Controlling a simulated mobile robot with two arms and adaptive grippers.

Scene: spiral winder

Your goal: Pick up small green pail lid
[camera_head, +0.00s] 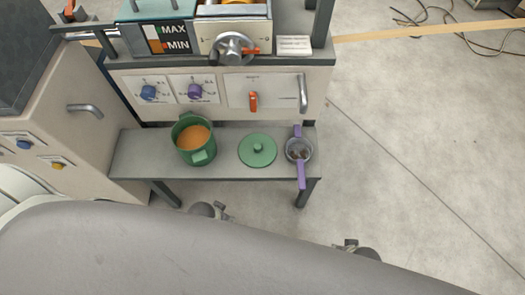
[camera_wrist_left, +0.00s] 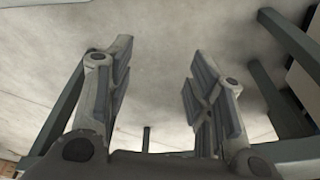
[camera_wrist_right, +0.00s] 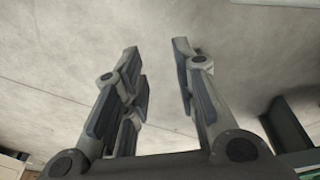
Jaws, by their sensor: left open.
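The small green pail lid (camera_head: 257,151), round with a knob in its middle, lies flat on the grey bench shelf (camera_head: 228,170). The green pail (camera_head: 193,139) stands upright to its left with orange content inside. My left gripper (camera_head: 208,210) shows at its tip beyond my grey body, in front of the shelf and apart from the lid. In the left wrist view its fingers (camera_wrist_left: 160,75) are apart and empty. My right gripper (camera_head: 350,246) is lower right, in front of the shelf. In the right wrist view its fingers (camera_wrist_right: 158,72) are apart and empty.
A metal pot with purple handles (camera_head: 299,150) stands just right of the lid. Behind the shelf is a machine panel with blue and purple knobs, an orange lever (camera_head: 253,101) and a metal handle (camera_head: 303,93). A cabinet (camera_head: 65,125) stands left. Floor is open at right.

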